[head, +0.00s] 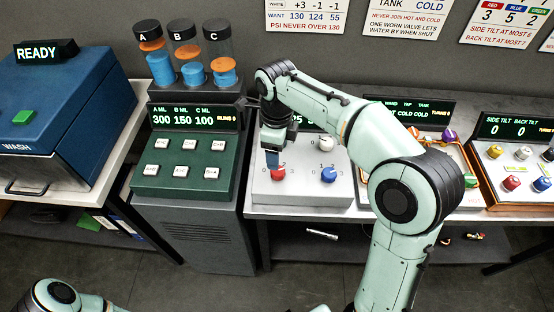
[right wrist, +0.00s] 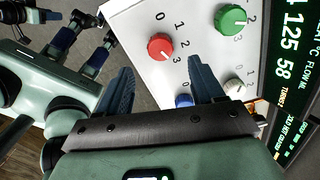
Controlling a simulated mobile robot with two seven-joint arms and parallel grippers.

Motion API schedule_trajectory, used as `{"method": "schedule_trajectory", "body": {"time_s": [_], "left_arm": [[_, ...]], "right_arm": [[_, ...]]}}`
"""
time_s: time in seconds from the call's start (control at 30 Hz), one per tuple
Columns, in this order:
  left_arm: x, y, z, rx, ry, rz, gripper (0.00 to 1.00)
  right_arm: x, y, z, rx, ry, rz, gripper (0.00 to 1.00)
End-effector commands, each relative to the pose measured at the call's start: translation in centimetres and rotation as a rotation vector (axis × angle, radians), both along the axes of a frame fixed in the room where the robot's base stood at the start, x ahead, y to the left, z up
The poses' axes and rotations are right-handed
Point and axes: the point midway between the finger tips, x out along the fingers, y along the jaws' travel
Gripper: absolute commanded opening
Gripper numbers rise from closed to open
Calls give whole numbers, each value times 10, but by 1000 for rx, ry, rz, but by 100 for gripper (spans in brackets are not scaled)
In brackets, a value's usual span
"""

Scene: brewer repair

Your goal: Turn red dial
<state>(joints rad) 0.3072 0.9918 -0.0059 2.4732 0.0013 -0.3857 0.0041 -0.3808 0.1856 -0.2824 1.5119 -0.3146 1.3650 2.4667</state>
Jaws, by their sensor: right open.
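The red dial (head: 278,175) is on the near left of a white panel (head: 255,200). In the right wrist view the red dial (right wrist: 160,46) has the numbers 0 to 3 beside it. My left gripper is not in the head view; only a left arm part shows at the lower left.
A blue dial (head: 328,175) and a white knob (head: 326,142) are near the red dial. A green dial (right wrist: 230,18) sits farther back. The panel's display (right wrist: 290,50) is partly hidden by my arm in the head view. A green button console (head: 185,180) stands close on the left.

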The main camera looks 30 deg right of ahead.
Motion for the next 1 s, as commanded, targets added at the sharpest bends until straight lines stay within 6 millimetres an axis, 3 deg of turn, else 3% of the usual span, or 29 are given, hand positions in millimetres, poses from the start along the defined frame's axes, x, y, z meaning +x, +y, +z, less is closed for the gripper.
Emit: {"method": "schedule_trajectory", "body": {"time_s": [0.1,0.3,1.0], "left_arm": [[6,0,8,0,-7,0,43],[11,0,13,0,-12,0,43],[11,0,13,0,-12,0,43]], "right_arm": [[1,0,27,0,-6,0,67],[1,0,50,0,-3,-1,67],[0,0,53,0,0,-1,67]]}}
